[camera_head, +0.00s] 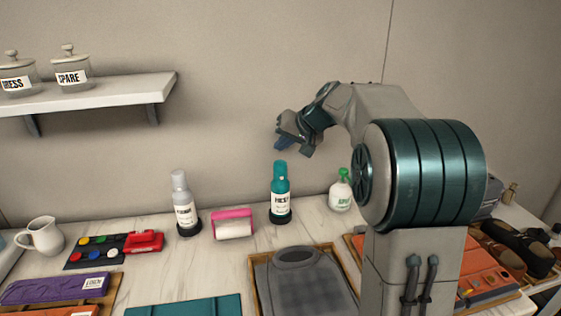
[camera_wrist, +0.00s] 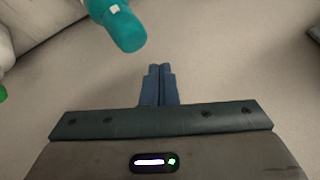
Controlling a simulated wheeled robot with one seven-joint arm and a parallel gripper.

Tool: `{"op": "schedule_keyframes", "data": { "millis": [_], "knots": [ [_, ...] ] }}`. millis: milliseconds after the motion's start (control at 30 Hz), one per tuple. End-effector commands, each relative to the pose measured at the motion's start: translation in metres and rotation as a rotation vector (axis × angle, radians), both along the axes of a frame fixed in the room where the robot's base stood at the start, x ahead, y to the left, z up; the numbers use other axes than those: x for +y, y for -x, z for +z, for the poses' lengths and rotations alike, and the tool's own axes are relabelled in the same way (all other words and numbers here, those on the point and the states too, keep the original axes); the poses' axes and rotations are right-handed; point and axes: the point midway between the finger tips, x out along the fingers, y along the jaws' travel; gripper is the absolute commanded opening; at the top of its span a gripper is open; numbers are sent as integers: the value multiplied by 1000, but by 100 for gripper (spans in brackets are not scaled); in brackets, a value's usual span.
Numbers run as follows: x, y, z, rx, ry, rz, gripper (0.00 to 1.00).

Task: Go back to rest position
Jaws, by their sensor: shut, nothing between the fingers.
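My gripper (camera_head: 285,144) is raised in the air in front of the back wall, above the teal bottle and apart from it. In the wrist view its blue fingers (camera_wrist: 159,84) are together with nothing between them. The teal bottle (camera_head: 281,194) stands upright on the counter below; its top also shows in the wrist view (camera_wrist: 122,30). My arm comes in from the right of the head view and hides part of the counter behind it.
The counter (camera_head: 200,262) holds a grey bottle (camera_head: 182,206), a pink-and-white item (camera_head: 233,224), a green-capped bottle (camera_head: 341,192), a white pitcher (camera_head: 43,237) and a tray with a folded grey garment (camera_head: 300,280). A wall shelf (camera_head: 110,95) with two jars is at upper left.

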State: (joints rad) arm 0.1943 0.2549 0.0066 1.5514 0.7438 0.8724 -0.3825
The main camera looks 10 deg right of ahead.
Motion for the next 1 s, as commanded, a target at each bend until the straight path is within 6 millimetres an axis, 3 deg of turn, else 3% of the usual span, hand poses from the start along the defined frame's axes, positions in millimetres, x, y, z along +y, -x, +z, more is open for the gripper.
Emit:
{"op": "schedule_keyframes", "data": {
  "millis": [167, 267, 367, 533, 800, 900, 1000],
  "knots": [
    [2, 5, 1, 6, 5, 2, 0],
    [8, 26, 0, 32, 32, 10, 0],
    [16, 64, -4, 82, 82, 20, 0],
    [26, 150, -22, 186, 197, 39, 0],
    [20, 282, -63, 312, 392, 60, 0],
    [15, 318, -78, 341, 452, 65, 0],
    [10, 342, -90, 360, 493, 68, 0]
  ]
}}
